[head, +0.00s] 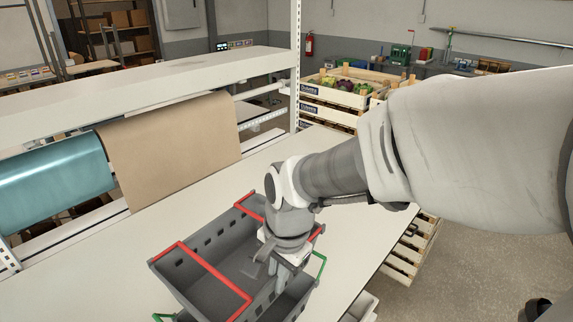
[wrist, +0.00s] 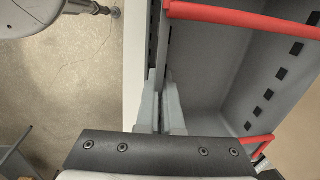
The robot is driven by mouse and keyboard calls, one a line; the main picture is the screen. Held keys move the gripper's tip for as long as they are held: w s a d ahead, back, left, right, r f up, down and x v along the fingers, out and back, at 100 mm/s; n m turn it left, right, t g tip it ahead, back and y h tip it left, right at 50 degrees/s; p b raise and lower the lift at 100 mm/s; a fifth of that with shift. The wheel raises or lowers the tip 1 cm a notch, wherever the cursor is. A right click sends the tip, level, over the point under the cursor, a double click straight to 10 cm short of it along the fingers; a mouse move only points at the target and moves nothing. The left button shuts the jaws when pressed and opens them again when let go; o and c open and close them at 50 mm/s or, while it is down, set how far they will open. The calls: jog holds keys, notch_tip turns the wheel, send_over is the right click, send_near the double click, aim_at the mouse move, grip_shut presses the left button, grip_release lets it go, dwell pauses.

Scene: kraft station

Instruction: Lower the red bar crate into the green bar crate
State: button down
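The red bar crate (head: 187,286) is a grey crate with red bars, in the lower middle of the head view. It sits over the green bar crate (head: 297,301), a grey crate with green bars, whose right side and a left corner bar show below it. How far one is inside the other is hidden. My gripper (head: 272,268) is at the right wall of the red bar crate. In the wrist view the fingers (wrist: 161,115) straddle that wall and appear shut on it; the red bar crate's inside (wrist: 215,75) looks empty.
The crates are on a white table (head: 345,240); its right edge is close to them. A brown paper roll (head: 170,150) and a teal roll (head: 55,180) lie behind, under a white shelf (head: 150,85). Wooden produce crates (head: 335,95) stand beyond the table.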

jog(key=shift+w+f+b, duration=0.1)
jog(key=shift+f+b, duration=4)
jog(key=shift+f, duration=1.2)
jog(key=shift+f+b, duration=0.3)
jog(key=shift+f, duration=0.15)
jog(key=c, duration=1)
grip_release()
jog(key=r, duration=0.5)
jog(key=s+d+r, duration=0.1)
jog(key=r, duration=0.5)
jog(key=d+r+p, duration=0.1)
jog(key=r, duration=0.5)
jog(key=shift+s+r, duration=0.15)
jog(key=shift+s, duration=0.2)
